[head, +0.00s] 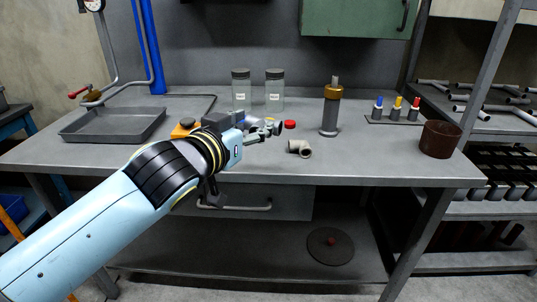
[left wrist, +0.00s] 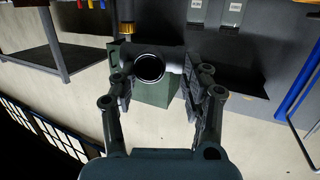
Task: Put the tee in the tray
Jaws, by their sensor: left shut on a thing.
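The tee (left wrist: 172,58) is a dark grey pipe piece with its round opening facing the left wrist camera. My left gripper (left wrist: 158,90) is shut on it, with a finger on each side. In the head view my left gripper (head: 262,132) reaches over the middle of the bench, with the tee (head: 278,128) at its fingertips. The tray (head: 112,136) is a shallow grey metal pan on the left part of the bench, left of the gripper. It looks empty. My right gripper is not in view.
A beige pipe elbow (head: 300,148) and a red cap (head: 290,124) lie near the gripper. Two glass jars (head: 241,92) stand behind. A brass-topped cylinder (head: 331,110), a rack of coloured-top pieces (head: 395,114) and a brown cup (head: 440,140) stand to the right.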

